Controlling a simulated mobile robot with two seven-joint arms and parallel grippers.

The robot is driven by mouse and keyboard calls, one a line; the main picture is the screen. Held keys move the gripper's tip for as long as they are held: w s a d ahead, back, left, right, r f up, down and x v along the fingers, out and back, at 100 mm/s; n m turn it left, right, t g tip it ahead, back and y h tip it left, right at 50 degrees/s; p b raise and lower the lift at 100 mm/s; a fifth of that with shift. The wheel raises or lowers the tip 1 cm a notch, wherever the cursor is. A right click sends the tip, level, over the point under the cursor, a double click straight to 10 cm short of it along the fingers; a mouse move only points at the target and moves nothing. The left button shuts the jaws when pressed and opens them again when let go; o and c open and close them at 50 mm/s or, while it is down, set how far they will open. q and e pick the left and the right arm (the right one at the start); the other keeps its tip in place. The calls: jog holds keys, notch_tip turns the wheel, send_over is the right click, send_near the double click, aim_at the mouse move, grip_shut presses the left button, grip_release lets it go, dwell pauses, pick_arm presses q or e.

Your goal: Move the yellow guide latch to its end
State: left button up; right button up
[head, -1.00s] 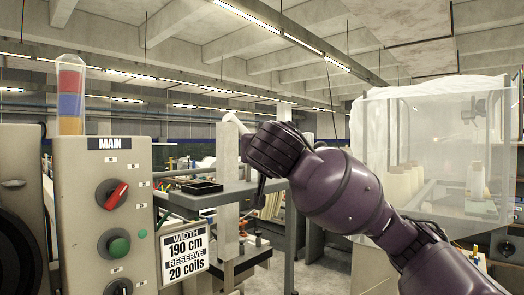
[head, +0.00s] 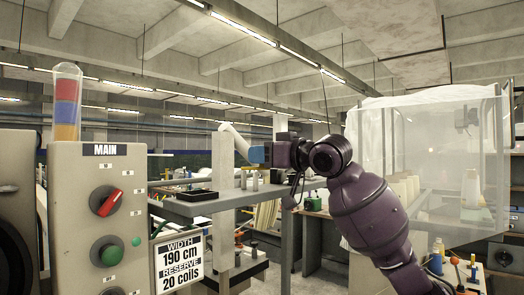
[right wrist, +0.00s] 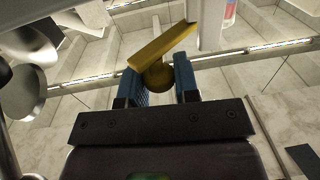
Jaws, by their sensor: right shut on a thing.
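The yellow guide latch (right wrist: 160,46) shows in the right wrist view as a slanted bar with a rounded knob at its lower end. My right gripper (right wrist: 161,82) has its blue fingers on either side of that knob and is shut on it. In the head view my right gripper (head: 258,154) points left, its blue fingertips beside a pale bent tube at the top of a white post. The latch cannot be made out in the head view, where the gripper seems to cover it. My left gripper is not in view.
A MAIN control panel (head: 100,210) with a red switch and green button stands at the left. A grey shelf (head: 215,203) with a black tray (head: 198,195) lies below the gripper. A translucent enclosure (head: 430,150) stands at the right.

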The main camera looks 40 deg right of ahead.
jog(key=shift+w+d+n+g+y+p, duration=0.15)
jog(key=shift+w+n+g+y+p, duration=0.1)
jog(key=shift+n+y, duration=0.4)
jog(key=shift+w+d+n+g+y+p, duration=0.15)
jog(key=shift+n+y+p, duration=0.15)
jog(key=shift+y, duration=0.55)
jog(key=o, duration=0.9)
jog(key=shift+n+y, duration=0.25)
jog(key=shift+y, duration=0.05)
jog(key=shift+c, duration=0.2)
notch_tip(320, 180, up, 20)
jog(key=shift+o, duration=0.3)
